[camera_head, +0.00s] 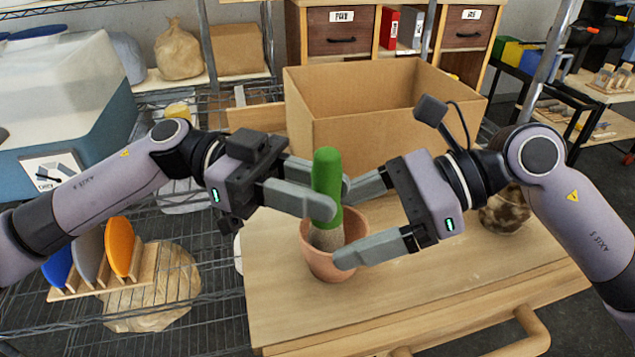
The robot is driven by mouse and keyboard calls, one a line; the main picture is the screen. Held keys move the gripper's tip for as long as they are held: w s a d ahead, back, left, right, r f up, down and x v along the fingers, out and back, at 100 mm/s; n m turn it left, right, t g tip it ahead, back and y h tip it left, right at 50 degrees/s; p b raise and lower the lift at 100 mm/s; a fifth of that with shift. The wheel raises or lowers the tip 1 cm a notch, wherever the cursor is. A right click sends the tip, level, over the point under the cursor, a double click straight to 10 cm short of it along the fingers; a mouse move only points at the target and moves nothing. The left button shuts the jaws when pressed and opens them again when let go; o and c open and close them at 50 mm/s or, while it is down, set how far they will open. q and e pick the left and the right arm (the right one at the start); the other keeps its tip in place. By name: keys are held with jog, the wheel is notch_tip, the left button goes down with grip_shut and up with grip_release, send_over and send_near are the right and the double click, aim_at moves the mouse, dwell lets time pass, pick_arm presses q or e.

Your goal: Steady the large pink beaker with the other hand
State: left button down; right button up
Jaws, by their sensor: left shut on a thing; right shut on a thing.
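A pinkish terracotta beaker (322,266), shaped like a flowerpot, stands upright on the wooden worktop. A green-handled tool (327,168) stands nearly upright in it, with a rough greyish lower part, perhaps bristles, inside the mouth. My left gripper (338,200) is shut on the green handle just above the rim. My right gripper (344,228) comes from the right and is shut on the beaker, one finger across its near side and the other toward its far side. The far finger's contact and the tool's lower end are hidden.
A large open cardboard box (370,118) stands close behind the beaker. A dark brown mottled round object (505,212) sits at the right, beside my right arm. The wooden worktop (290,318) is clear in front. A wire rack with coloured discs (119,246) lies left.

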pick_arm(q)
jog(key=shift+s+d, duration=0.4)
jog(key=shift+s, duration=0.05)
jog(key=shift+s+d, duration=0.15)
jog(key=shift+d, duration=0.3)
jog(key=shift+w+d, duration=0.25)
jog(key=shift+d, duration=0.25)
jog(key=shift+w+r, duration=0.1)
jog(key=shift+w, duration=0.45)
jog(key=shift+w+a, duration=0.45)
jog(key=shift+w, duration=0.15)
jog(key=shift+w+a, duration=0.1)
jog(key=shift+a, duration=0.65)
jog(key=shift+s+a, duration=0.2)
jog(key=shift+s, duration=0.6)
jog(key=shift+s+d+r, duration=0.1)
jog(key=shift+s+d, duration=0.35)
jog(key=shift+s, duration=0.15)
jog(key=shift+d, duration=0.7)
jog(key=shift+w+d, duration=0.25)
jog(key=shift+w, duration=0.5)
jog(key=shift+w+a+r, duration=0.1)
jog(key=shift+w+a, duration=0.3)
jog(key=shift+w, duration=0.1)
jog(key=shift+w+a, duration=0.1)
jog(key=shift+a, duration=0.6)
